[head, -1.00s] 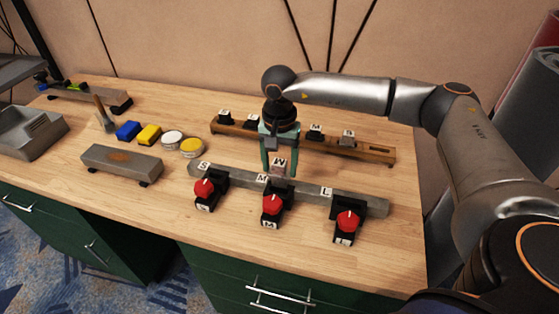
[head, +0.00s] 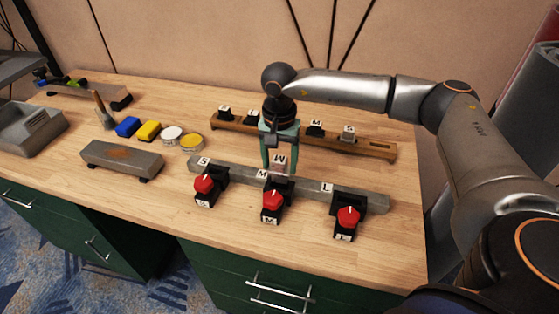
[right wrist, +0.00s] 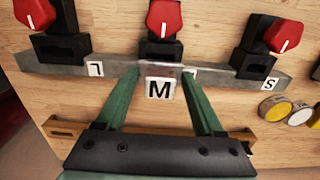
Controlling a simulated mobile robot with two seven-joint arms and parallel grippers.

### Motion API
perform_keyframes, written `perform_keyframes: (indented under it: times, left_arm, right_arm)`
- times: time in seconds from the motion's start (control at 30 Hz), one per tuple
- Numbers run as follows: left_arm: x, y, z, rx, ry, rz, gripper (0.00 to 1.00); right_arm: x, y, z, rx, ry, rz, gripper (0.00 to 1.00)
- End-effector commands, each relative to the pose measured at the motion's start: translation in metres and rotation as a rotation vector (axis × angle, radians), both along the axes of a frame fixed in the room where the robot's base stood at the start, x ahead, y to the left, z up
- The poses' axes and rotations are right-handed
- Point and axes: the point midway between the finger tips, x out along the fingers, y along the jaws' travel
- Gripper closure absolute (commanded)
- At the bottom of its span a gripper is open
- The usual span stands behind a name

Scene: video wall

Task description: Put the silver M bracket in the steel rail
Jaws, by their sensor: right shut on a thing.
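The steel rail (head: 318,187) is a grey bar across the front of the bench, with labels S, M and L and a red-knobbed clamp at each. My right gripper (head: 280,170) points down at the rail's middle, M position. Its green fingers are shut on the silver M bracket (head: 281,160), whose white M label faces up. The right wrist view shows the M bracket (right wrist: 160,88) between the fingers, right at the rail (right wrist: 110,68). The fingers hide its lower part, so I cannot tell whether it is seated in the rail or just above it. My left gripper is out of view.
A wooden rail (head: 375,151) with several small labelled brackets stands behind my gripper. The bench's front right is clear.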

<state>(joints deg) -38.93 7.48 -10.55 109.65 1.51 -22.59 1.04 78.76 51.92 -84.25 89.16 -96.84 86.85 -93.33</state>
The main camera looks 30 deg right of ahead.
Motion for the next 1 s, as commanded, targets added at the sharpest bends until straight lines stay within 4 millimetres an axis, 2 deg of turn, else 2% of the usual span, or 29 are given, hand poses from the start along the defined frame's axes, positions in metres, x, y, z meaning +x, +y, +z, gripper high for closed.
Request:
perform_keyframes:
  times: [1.0]
  left_arm:
    - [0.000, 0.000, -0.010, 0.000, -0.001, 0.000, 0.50]
  right_arm:
    - [0.001, 0.000, -0.013, 0.001, -0.002, 0.000, 1.00]
